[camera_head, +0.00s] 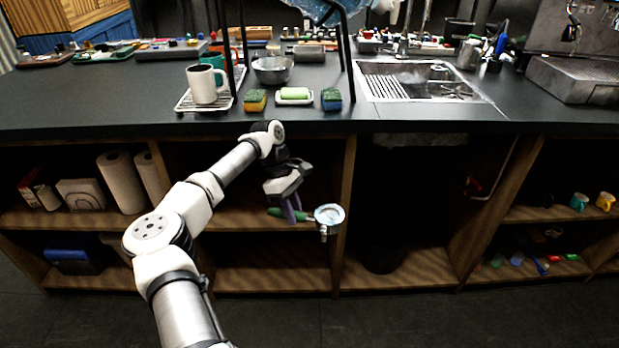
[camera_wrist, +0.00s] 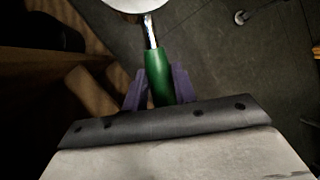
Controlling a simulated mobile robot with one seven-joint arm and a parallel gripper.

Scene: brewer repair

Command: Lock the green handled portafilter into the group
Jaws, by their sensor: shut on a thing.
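The green handled portafilter (camera_wrist: 158,75) is held in my gripper (camera_wrist: 157,88). In the wrist view the purple fingers are on both sides of its green handle, and its metal basket shows only in part at the top edge. In the head view the portafilter's round metal head (camera_head: 329,214) points right, and my gripper (camera_head: 291,212) holds it in front of the shelves, below counter height. The espresso machine (camera_head: 580,78) stands at the right end of the counter, cut off by the frame.
The counter front edge (camera_head: 420,127) lies above my gripper. A sink (camera_head: 410,83) is set into the counter, left of the machine. A mug (camera_head: 203,85), sponges (camera_head: 331,99) and a metal bowl (camera_head: 272,69) stand on the counter. Open floor lies in front of the shelves.

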